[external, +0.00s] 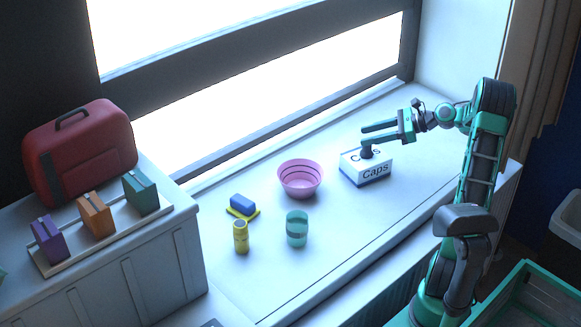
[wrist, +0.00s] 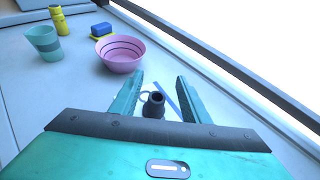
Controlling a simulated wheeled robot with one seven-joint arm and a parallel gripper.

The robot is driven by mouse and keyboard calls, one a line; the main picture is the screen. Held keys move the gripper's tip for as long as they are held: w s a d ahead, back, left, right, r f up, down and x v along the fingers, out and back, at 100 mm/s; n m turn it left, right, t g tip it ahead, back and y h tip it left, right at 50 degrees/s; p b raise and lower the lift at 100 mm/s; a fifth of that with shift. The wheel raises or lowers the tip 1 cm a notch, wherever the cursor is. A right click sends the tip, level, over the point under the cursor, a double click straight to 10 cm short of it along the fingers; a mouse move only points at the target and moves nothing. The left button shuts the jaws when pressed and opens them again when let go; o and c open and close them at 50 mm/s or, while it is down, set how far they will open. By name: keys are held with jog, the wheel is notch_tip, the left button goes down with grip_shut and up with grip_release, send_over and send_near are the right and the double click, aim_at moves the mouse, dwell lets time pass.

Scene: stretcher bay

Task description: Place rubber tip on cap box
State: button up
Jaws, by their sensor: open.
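The cap box (external: 372,176), white with a dark "Caps" label, sits on the white sill counter. The dark grey rubber tip (external: 366,150) stands upright on its top, near the left side. In the wrist view the rubber tip (wrist: 154,106) shows between the two fingers, with a gap on each side. My gripper (external: 366,134) is open at the box, its green fingers just above its top around the tip's upper end. My palm hides most of the box in the wrist view.
A pink bowl (external: 300,181) stands just left of the box. Further left are a teal cup (external: 297,229), a yellow bottle (external: 240,237) and a blue block on a yellow base (external: 242,206). The window frame (external: 270,80) runs behind. The counter's front stretch is clear.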

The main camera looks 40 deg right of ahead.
notch_tip(320, 180, up, 3)
jog(key=shift+f, duration=0.1)
jog(key=shift+a, duration=0.15)
jog(key=a+n, duration=0.1)
jog(key=s+a+f+n+g+h, duration=0.1)
jog(key=a, duration=0.1)
jog(key=a+f+n+g, duration=0.1)
jog(key=a, duration=0.1)
jog(key=shift+s+f+n+h, duration=0.2)
jog(key=shift+n+h, duration=0.2)
jog(key=s+a+f+n+g+h, duration=0.1)
jog(key=s+n, duration=0.4)
jog(key=s, duration=0.6)
jog(key=s+a+f+n+g+h, duration=0.2)
jog(key=s+a+n+g+h, duration=0.1)
jog(key=s, duration=0.9)
jog(key=s+a+f+n+g+h, duration=0.1)
jog(key=s+a+n+g, duration=0.3)
jog(key=s+n, duration=0.5)
jog(key=shift+s+a+f+h, duration=0.25)
jog(key=shift+s+a+h, duration=0.2)
jog(key=shift+s+h, duration=0.55)
